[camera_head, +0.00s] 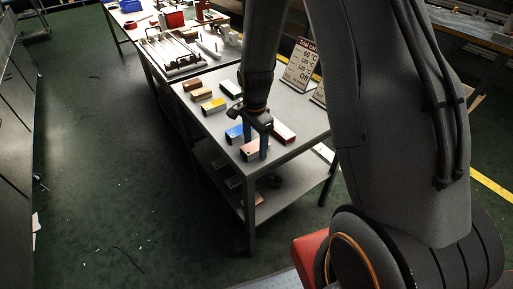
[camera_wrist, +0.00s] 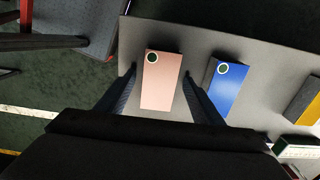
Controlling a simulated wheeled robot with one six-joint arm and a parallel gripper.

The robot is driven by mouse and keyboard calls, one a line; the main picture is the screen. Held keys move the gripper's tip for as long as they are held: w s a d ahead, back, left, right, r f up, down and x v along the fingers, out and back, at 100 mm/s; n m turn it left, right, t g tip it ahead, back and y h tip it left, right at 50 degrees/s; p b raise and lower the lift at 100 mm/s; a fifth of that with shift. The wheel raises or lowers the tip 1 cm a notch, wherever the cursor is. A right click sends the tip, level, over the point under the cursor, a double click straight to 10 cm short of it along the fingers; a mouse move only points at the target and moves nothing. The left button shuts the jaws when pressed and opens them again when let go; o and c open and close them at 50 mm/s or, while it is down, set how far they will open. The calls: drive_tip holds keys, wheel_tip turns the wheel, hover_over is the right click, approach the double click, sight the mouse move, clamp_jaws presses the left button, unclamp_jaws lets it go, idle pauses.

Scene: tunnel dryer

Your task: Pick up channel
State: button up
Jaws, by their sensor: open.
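Several small coloured blocks lie on the grey table; none is clearly marked as the channel. A pink-copper block with a round dark mark near one end lies near the table's edge, and it shows in the wrist view (camera_wrist: 161,88) and partly in the head view (camera_head: 250,153). My gripper (camera_head: 256,142) is over it, with its two open fingers (camera_wrist: 160,78) on either side of the block. I cannot tell whether the fingers touch it. A blue block (camera_wrist: 227,90) with a similar mark lies just right of the right finger.
A red block (camera_head: 285,131), a yellow block (camera_head: 210,107) and brown ones (camera_head: 202,93) lie nearby on the table (camera_head: 303,117). A sign with temperatures (camera_head: 300,64) stands at the back. A lower shelf (camera_head: 224,190) holds more items.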

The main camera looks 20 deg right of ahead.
drive_tip(key=c, duration=1.2)
drive_tip(key=shift+r, duration=0.15)
